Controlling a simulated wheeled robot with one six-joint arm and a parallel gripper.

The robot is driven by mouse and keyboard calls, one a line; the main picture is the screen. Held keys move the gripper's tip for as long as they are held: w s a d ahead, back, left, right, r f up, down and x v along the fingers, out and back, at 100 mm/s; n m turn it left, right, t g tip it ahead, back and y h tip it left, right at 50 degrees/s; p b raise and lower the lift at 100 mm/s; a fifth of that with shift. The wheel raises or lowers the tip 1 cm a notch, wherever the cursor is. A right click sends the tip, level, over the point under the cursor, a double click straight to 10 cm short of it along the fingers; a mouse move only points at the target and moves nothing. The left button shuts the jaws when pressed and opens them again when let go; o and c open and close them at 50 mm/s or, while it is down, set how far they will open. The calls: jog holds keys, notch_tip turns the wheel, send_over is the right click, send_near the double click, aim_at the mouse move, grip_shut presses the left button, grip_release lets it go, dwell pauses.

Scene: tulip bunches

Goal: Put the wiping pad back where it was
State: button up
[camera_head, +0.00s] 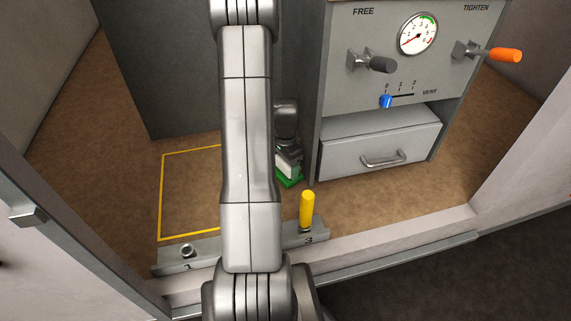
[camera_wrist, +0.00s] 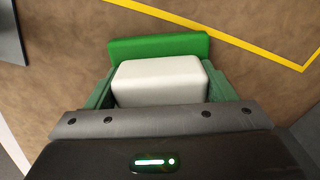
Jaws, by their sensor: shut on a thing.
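The wiping pad has a white block (camera_wrist: 160,82) on top and a green base (camera_wrist: 158,46). In the wrist view my gripper (camera_wrist: 160,92) is shut on the white block, with one finger on each side. In the head view my gripper (camera_head: 287,148) points down left of the drawer cabinet, partly behind my arm. The green base (camera_head: 290,183) shows low under it, at or close to the brown floor; I cannot tell if it touches. A yellow outlined area (camera_head: 162,195) lies on the floor to the left, partly hidden by my arm.
A grey cabinet (camera_head: 336,100) with a gauge, levers and a shut drawer (camera_head: 375,150) stands close on the right. A front rail (camera_head: 210,250) carries a yellow peg (camera_head: 306,210) at 3 and an empty-looking fitting (camera_head: 187,250) at 1. The outlined floor looks clear where visible.

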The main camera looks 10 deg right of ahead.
jog(key=o, duration=0.6)
jog(key=shift+f, duration=0.2)
jog(key=o, duration=0.4)
jog(key=shift+o, duration=0.2)
jog(key=shift+r, duration=0.1)
notch_tip(320, 180, up, 12)
jog(key=p, duration=0.1)
jog(key=shift+r, duration=0.15)
